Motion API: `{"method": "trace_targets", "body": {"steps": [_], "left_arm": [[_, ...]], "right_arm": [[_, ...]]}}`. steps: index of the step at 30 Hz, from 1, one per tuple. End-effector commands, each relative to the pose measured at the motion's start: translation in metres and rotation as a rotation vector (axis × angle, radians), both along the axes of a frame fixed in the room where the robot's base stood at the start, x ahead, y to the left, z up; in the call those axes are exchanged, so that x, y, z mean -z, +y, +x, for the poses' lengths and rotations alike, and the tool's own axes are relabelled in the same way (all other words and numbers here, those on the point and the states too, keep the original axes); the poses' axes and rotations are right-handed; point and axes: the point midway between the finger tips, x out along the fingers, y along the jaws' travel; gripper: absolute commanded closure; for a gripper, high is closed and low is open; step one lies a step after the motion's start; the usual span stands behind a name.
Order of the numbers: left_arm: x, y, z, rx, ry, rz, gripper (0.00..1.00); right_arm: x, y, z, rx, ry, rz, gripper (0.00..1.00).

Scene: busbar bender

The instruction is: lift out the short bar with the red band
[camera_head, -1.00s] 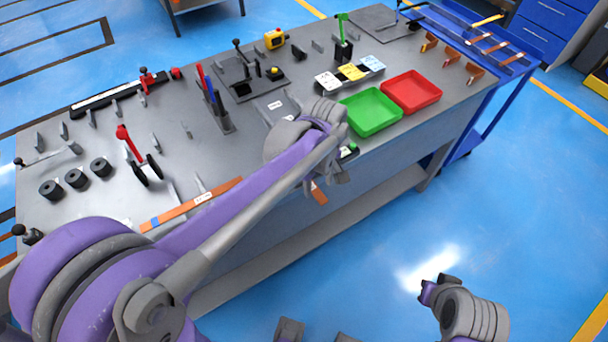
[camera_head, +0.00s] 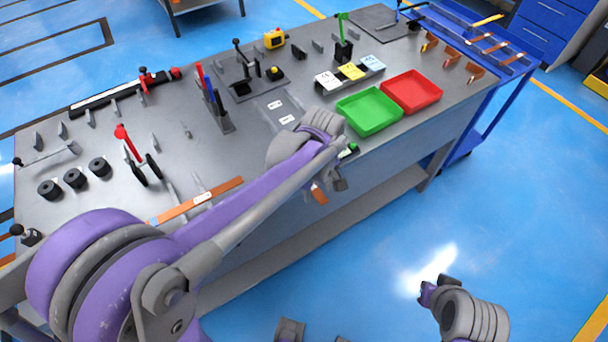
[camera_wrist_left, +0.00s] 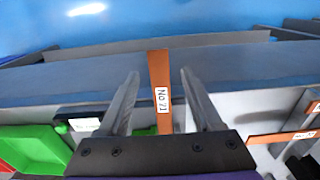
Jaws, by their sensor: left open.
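A copper-orange bar (camera_wrist_left: 158,65) with a white label that looks like "No 21" lies between the fingers of my left gripper (camera_wrist_left: 159,76) in the left wrist view. The fingers are apart, with a gap on each side of the bar. In the head view my left gripper (camera_head: 335,178) is over the bench's front edge, and an orange bar end (camera_head: 319,194) shows beside it, past the edge. I see no red band on this bar; part of it is hidden by the gripper. My right gripper (camera_head: 437,286) is off the bench, over the floor, too small to read.
Another labelled orange bar (camera_head: 225,187) lies along the bench's front edge, partly behind my left arm. Green (camera_head: 370,111) and red (camera_head: 411,91) trays stand right of the gripper. A red-handled tool (camera_head: 127,143) and black rollers (camera_head: 75,178) stand at left.

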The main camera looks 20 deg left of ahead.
Motion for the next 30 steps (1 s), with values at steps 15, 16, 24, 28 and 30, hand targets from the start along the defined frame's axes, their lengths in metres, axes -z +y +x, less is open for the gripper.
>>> {"method": "trace_targets", "body": {"steps": [15,16,24,28,30], "left_arm": [[-0.0001,-0.0001,0.0001,0.000,0.000,0.000,0.84],[-0.0001,-0.0001,0.0001,0.000,0.000,0.000,0.90],[-0.0001,0.0000,0.0000,0.000,0.000,0.000,1.00],[-0.0002,0.0001,0.0001,0.000,0.000,0.000,1.00],[-0.0004,0.0001,0.0001,0.000,0.000,0.000,1.00]], "right_arm": [[0.0000,0.0000,0.0001,0.000,0.000,0.000,1.00],[0.0000,0.0000,0.0001,0.000,0.000,0.000,1.00],[0.0000,0.0000,0.0000,0.000,0.000,0.000,1.00],[-0.0001,0.0000,0.0000,0.000,0.000,0.000,1.00],[-0.0002,0.0000,0.0000,0.000,0.000,0.000,1.00]]}}
